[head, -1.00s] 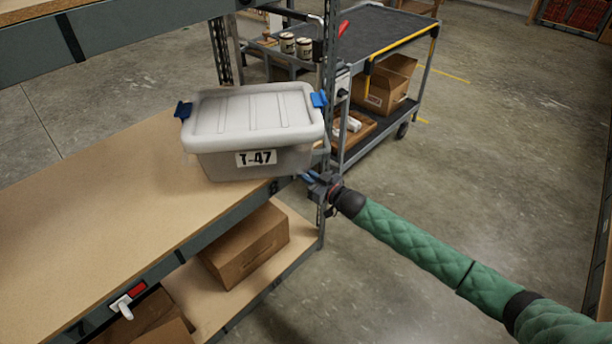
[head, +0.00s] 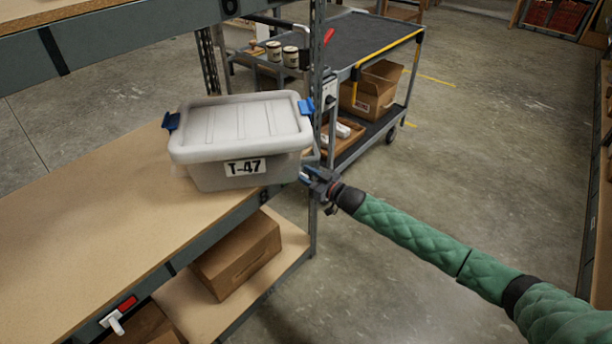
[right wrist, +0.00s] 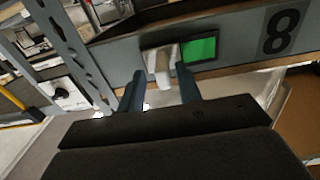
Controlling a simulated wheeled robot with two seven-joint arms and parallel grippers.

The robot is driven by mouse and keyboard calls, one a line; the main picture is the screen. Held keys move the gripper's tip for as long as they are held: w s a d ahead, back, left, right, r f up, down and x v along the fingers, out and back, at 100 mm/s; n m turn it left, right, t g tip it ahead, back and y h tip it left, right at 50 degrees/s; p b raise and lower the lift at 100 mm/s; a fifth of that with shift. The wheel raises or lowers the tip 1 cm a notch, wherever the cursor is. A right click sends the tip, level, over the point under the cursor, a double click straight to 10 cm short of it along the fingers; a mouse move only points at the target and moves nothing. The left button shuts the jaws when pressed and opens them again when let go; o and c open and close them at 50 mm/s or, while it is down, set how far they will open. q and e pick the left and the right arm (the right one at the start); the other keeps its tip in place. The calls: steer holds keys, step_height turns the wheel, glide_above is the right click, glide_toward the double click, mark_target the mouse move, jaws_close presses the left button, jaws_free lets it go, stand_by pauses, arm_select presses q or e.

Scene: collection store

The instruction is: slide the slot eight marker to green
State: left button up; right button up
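The slot eight marker is a white tab (right wrist: 162,66) beside a window that shows green (right wrist: 200,49), on the grey shelf edge left of a black "8" (right wrist: 282,31) in the right wrist view. My right gripper (right wrist: 160,76) is open. Its two fingers stand apart on either side of the white tab, with visible gaps; I cannot tell whether either touches it. In the head view the right gripper (head: 312,178) is at the shelf's right end, and the marker is hidden there. My left gripper is not in view.
A grey tote labelled T-47 (head: 240,140) stands on the shelf (head: 110,215) above the gripper. Another marker with a red window (head: 127,303) is on the shelf edge at lower left. A shelf post (head: 315,110) and a cart (head: 375,50) are behind. The floor at right is clear.

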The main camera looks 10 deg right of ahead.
steer(key=shift+s, duration=0.1)
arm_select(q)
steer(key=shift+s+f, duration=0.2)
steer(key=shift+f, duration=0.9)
arm_select(e)
steer(key=v, duration=0.7)
steer(key=shift+s+d, duration=0.2)
steer(key=shift+d, duration=0.05)
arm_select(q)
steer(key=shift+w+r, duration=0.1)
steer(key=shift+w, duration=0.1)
